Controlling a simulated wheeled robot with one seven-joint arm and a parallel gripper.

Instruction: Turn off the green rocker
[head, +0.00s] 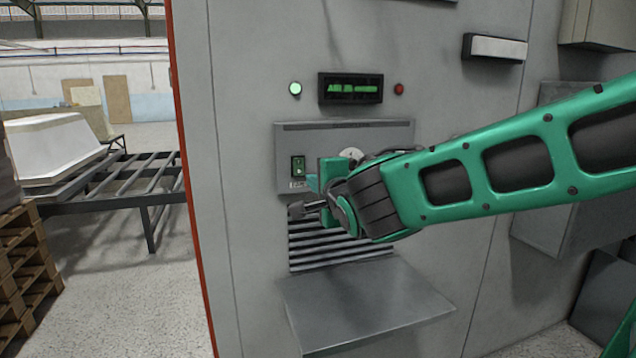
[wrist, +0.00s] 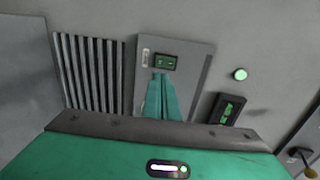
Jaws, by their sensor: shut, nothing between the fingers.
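The green rocker (head: 298,166) sits in a dark frame on the left part of a grey switch panel (head: 345,130) on the cabinet front. In the wrist view the rocker (wrist: 166,62) shows lit green, just beyond the fingertips. My gripper (head: 318,184) is shut and empty, just right of and below the rocker. In the wrist view its teal fingers (wrist: 161,80) are together and point at the rocker. I cannot tell whether they touch it. The arm hides the right part of the panel.
Above the panel are a green display (head: 350,88), a green lamp (head: 295,88) and a red button (head: 399,88). Below are vent slats (head: 320,262) and a protruding grey shelf (head: 368,305). A white tub shell (head: 55,148) rests on a rack at left.

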